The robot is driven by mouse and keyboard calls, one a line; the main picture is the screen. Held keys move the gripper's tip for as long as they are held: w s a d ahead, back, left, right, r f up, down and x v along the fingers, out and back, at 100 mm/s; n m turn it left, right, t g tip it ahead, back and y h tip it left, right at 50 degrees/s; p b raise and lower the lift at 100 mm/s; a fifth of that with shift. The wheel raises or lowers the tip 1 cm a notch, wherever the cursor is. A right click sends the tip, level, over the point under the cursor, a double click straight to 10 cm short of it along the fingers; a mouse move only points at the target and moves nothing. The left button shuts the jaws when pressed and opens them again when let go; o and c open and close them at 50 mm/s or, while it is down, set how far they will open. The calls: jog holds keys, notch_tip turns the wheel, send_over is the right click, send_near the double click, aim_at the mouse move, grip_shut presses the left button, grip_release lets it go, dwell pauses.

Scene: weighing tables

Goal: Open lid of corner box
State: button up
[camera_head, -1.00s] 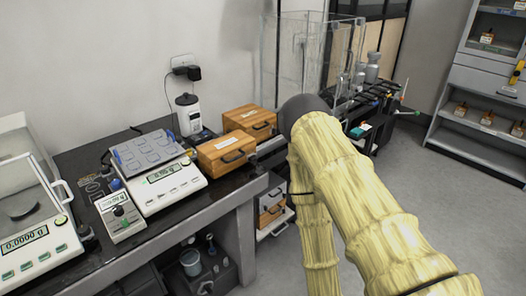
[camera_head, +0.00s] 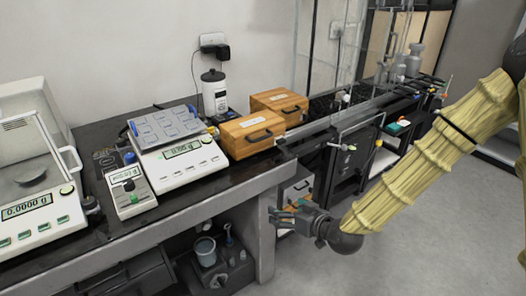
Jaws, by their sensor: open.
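Two wooden boxes with dark handles and pale labels stand at the right end of the weighing table, near the wall corner. The front wooden box (camera_head: 250,136) sits close to the table's front edge; the rear wooden box (camera_head: 280,104) stands just behind it to the right. Both lids look shut. I cannot tell which one is the corner box. My gripper (camera_head: 276,220) is open and empty. It hangs in front of the table below its top, lower than the boxes and apart from them, with its fingers towards the left.
A balance (camera_head: 181,163) with a grey tray on top stands left of the front box, and a white canister (camera_head: 214,94) behind it. A glass-sided balance (camera_head: 33,170) is at far left. More small boxes lie under the tabletop behind my gripper. The floor at right is clear.

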aim_at(265, 137)
jog(key=w+a+r+n+t+y+b, duration=0.15)
jog(key=w+r, duration=0.25)
jog(key=r, duration=0.4)
jog(key=w+r+n+t+y+b, duration=0.1)
jog(key=w+r+t+y, duration=0.15)
jog(key=r, duration=0.55)
jog(key=shift+h, duration=0.5)
jog(key=x, duration=1.1)
jog(key=shift+w+d, duration=0.2)
jog(key=shift+d, duration=0.1)
jog(key=shift+c, duration=0.5)
jog(key=c, duration=1.2)
jog(key=shift+d+r, duration=0.1)
jog(key=shift+r, duration=0.05)
